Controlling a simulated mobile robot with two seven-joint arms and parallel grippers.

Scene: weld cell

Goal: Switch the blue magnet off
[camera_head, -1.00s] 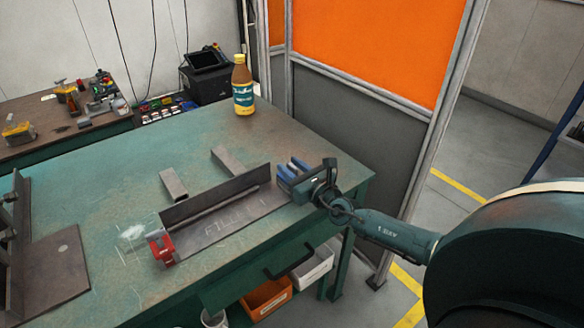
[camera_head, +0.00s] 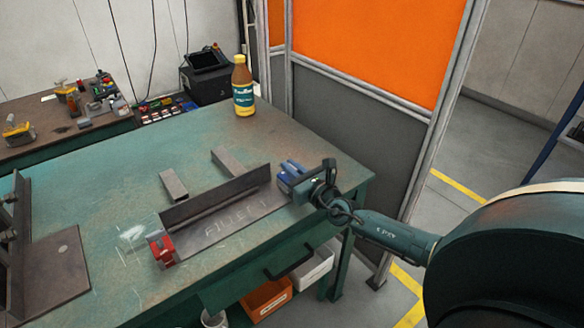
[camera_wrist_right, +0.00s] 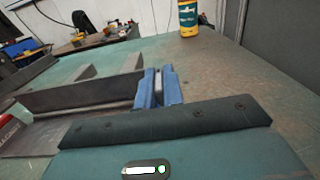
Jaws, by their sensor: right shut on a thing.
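The blue magnet (camera_head: 289,172) sits at the right end of a steel angle workpiece (camera_head: 228,193) on the green bench. In the right wrist view its blue parts (camera_wrist_right: 171,88) stand at the end of the upright plate, with a grey piece between them. My right gripper (camera_head: 300,181) reaches in from the right and is shut at the blue magnet. The fingertips are hard to tell apart from the blue parts, and the switch position cannot be made out. My left gripper is not in view.
A red magnet (camera_head: 162,248) sits at the workpiece's left end. Two steel bars (camera_head: 174,185) lie behind it. A bottle (camera_head: 243,88) stands at the back corner. Dark steel plates (camera_head: 52,270) are at the left. An orange-and-grey screen (camera_head: 355,120) stands behind the bench.

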